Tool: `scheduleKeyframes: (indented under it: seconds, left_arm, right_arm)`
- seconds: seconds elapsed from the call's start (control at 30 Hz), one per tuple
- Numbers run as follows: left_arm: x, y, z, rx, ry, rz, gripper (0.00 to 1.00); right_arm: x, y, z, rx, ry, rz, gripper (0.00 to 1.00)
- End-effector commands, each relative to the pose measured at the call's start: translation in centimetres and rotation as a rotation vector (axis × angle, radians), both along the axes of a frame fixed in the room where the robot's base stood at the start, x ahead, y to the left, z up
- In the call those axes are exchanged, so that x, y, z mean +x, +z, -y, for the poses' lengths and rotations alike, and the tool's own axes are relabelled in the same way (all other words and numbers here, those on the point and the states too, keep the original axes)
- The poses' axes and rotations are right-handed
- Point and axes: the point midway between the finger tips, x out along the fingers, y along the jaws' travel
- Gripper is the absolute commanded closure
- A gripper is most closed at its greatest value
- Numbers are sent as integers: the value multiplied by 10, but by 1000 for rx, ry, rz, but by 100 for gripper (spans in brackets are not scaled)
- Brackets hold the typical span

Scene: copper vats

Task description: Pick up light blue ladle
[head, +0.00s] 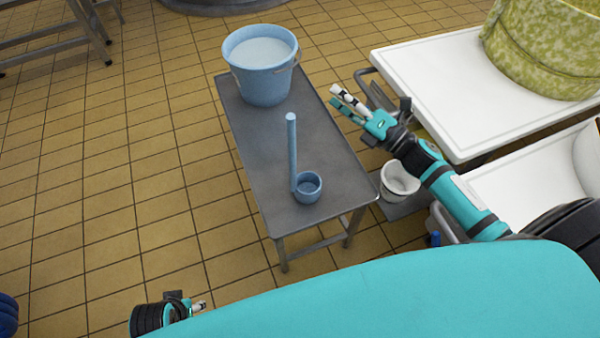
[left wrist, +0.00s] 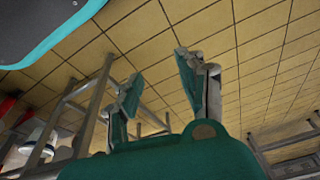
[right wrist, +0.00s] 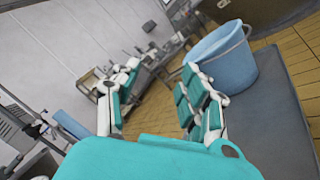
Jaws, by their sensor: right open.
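The light blue ladle (head: 307,188) stands on the grey metal table (head: 262,160). Its cup rests near the table's front end, and its long handle (head: 292,145) rises from the cup's left side. My right gripper (head: 340,102) is open and empty, to the right of the handle and apart from it. The right wrist view also shows its fingers apart (right wrist: 155,88). My left gripper (head: 201,306) is low at the front left, well away from the ladle. Its fingers are apart with nothing between them in the left wrist view (left wrist: 160,85).
A blue bucket (head: 262,85) with pale contents stands at the table's far end. White-topped tables (head: 440,85) are on the right, one bearing a mottled yellow-green round block (head: 550,50).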

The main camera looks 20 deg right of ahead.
Motion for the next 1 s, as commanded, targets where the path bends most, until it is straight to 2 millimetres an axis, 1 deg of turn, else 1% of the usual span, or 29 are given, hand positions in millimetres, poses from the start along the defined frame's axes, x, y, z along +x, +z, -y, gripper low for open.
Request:
scheduleKeyframes:
  seconds: [0.03, 0.1, 0.23, 0.3, 0.4, 0.5, 0.57, 0.67, 1.0]
  left_arm:
    - [0, 0, 0, 0, 0, 0, 60]
    - [0, 0, 0, 0, 0, 0, 60]
    - [0, 1, 0, 0, 0, 1, 60]
    - [0, 1, 0, 0, 0, 1, 60]
    - [0, 1, 0, 0, 0, 1, 60]
    - [0, 1, 0, 0, 0, 0, 60]
    - [0, -1, 0, 0, 0, -1, 60]
    - [-1, -7, 0, 1, -1, -6, 60]
    - [-10, -41, -1, 3, -4, -25, 60]
  right_arm:
    - [-3, 10, 1, -128, 85, 107, 56]
    - [-15, 18, -1, -294, 213, 260, 56]
    - [-45, 24, 6, -534, 432, 503, 56]
    - [-60, 24, 14, -621, 527, 603, 56]
    - [-78, 23, 24, -697, 629, 705, 56]
    - [-88, 23, 30, -735, 690, 763, 56]
    - [-91, 23, 29, -744, 708, 781, 56]
    - [-91, 24, 16, -746, 718, 792, 56]
    - [-79, 25, -57, -742, 715, 791, 56]
